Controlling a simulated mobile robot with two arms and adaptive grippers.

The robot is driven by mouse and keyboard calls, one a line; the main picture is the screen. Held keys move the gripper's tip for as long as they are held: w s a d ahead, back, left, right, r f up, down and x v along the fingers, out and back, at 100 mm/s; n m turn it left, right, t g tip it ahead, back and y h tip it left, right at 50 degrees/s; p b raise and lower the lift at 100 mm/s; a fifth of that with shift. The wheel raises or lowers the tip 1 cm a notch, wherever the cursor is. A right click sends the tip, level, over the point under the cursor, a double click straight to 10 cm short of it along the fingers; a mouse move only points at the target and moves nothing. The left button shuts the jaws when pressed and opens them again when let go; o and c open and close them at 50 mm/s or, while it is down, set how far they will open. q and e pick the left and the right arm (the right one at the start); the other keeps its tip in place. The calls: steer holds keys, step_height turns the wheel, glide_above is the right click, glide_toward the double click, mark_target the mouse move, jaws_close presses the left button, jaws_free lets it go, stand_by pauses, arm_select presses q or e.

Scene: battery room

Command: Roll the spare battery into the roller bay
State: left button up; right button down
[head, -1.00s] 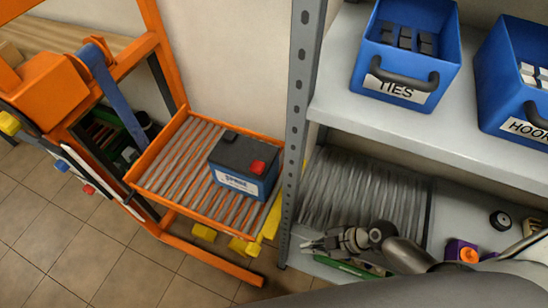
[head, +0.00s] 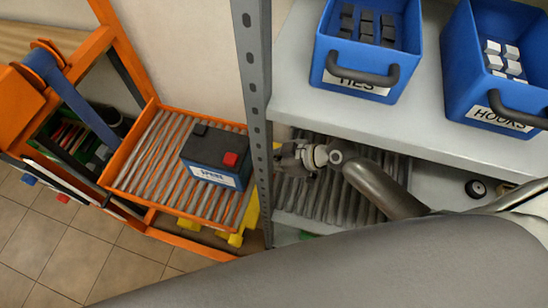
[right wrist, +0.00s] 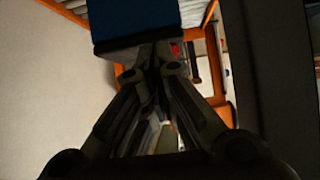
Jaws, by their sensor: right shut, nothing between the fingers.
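The spare battery (head: 215,158), dark-topped and blue with a white label and a red terminal cap, sits upright on the orange lift cart's roller tray (head: 150,160), at its shelf-side end. The roller bay (head: 345,190) is the ribbed lower shelf level right of the grey post. My right gripper (head: 279,156) is over the bay, beside the post, pointing toward the battery. In the right wrist view its fingers (right wrist: 158,55) are together and empty, just at the blue battery (right wrist: 130,18); whether they touch cannot be told. My left gripper is out of view.
The grey perforated post (head: 256,100) stands between the battery and most of my right arm. The upper shelf (head: 290,110) holds blue bins of ties (head: 350,85) and hooks (head: 478,112) above the bay. A small dark round object (head: 475,188) lies right of the rollers.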

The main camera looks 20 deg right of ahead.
mark_target(234, 159)
steer(key=w+a, duration=0.1)
steer(key=a, duration=0.1)
steer(key=w+a+p, duration=0.1)
steer(key=a, duration=0.1)
steer(key=w+a, duration=0.2)
steer(key=shift+a+r+p, duration=0.2)
steer(key=shift+p, duration=0.2)
steer(key=shift+d+f, duration=0.25)
steer(key=shift+f, duration=0.7)
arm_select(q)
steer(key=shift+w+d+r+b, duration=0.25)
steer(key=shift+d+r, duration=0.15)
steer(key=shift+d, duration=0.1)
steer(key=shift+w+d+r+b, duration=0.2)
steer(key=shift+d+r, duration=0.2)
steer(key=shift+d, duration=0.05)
arm_select(e)
steer(key=shift+s, duration=0.15)
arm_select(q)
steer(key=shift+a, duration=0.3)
arm_select(e)
steer(key=shift+f, duration=0.15)
